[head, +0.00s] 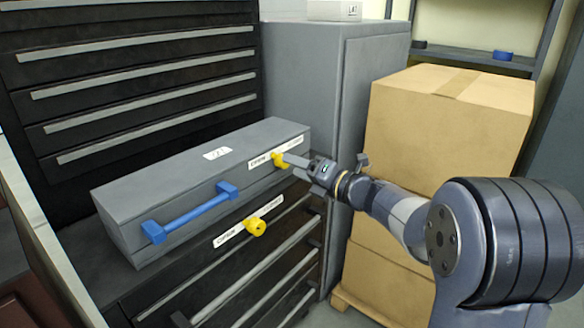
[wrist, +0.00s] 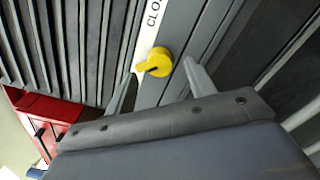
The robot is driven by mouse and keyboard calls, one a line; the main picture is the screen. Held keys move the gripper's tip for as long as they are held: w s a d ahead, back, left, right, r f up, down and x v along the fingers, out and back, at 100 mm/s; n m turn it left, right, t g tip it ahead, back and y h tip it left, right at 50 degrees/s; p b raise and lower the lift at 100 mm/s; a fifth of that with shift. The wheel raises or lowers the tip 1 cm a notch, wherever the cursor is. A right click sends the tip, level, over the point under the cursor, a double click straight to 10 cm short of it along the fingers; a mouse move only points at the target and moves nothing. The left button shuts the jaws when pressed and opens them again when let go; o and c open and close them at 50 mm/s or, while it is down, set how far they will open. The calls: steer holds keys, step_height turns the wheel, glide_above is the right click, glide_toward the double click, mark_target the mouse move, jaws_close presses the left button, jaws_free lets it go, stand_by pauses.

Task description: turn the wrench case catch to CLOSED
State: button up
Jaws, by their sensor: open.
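A long grey case (head: 200,172) with a blue handle (head: 190,208) lies on the dark drawer cabinet. A yellow catch (head: 279,159) sits near the right end of its front, between white label strips. My gripper (head: 300,166) is at this catch, jaws open. In the wrist view the yellow knob (wrist: 154,63) lies between my two open fingers (wrist: 160,75), with no clear contact. It has a dark slot, and a white label beginning "CLO" (wrist: 151,22) runs above it. A second yellow knob (head: 256,228) is lower on the cabinet front, between its own labels.
A tall grey cabinet (head: 325,70) stands behind the case, and stacked cardboard boxes (head: 445,120) are to the right, close behind my arm. Black drawers with long grey handles (head: 135,42) rise at the left. A red cabinet (wrist: 60,117) shows at the wrist view's lower left.

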steer(key=shift+x, duration=1.05)
steer(key=c, duration=1)
